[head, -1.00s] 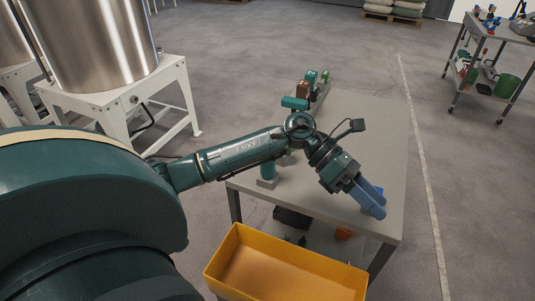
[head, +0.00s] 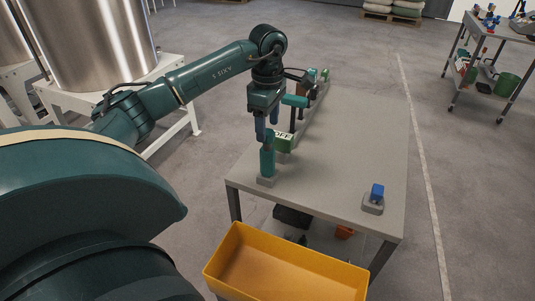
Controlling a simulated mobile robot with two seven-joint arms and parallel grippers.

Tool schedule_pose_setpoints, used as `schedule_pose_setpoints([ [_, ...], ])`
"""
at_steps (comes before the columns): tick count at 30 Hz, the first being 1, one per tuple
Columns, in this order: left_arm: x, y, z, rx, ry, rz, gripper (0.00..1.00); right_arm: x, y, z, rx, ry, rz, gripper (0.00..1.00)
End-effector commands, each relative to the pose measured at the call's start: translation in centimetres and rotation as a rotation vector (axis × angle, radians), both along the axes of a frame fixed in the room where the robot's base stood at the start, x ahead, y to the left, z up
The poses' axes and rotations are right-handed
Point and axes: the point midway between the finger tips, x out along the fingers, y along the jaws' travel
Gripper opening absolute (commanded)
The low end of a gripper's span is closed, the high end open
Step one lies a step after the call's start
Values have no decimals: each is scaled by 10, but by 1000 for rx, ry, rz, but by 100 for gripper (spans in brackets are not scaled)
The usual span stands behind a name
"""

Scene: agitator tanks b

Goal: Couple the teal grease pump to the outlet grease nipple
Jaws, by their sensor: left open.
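A teal upright cylinder (head: 267,161), which looks like the teal grease pump, stands in a small grey base (head: 266,181) at the table's left front corner. My left gripper (head: 267,136) points down with its blue fingers apart, at the top of this cylinder. Whether the fingers touch the cylinder or straddle it, I cannot tell. The outlet grease nipple cannot be made out. My right gripper is not in view.
A blue piece (head: 377,190) sits on a grey holder at the table's (head: 345,150) right front. A yellow bin (head: 285,268) stands in front of the table. Steel tanks (head: 95,40) on white stands are at left. The table's middle right is bare.

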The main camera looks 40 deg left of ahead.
Motion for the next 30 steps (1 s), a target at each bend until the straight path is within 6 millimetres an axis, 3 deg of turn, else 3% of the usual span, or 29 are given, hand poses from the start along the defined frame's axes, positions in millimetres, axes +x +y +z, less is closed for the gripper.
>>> schedule_pose_setpoints([
  [7,-2,-1,-19,-1,3,-1,60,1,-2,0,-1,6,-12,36],
  [16,-5,-3,-59,-2,0,-1,60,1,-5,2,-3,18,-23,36],
  [24,-4,-3,-63,-2,-2,-1,60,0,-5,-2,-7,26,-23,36],
  [30,-4,-3,-63,-2,-2,-1,44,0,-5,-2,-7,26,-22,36],
])
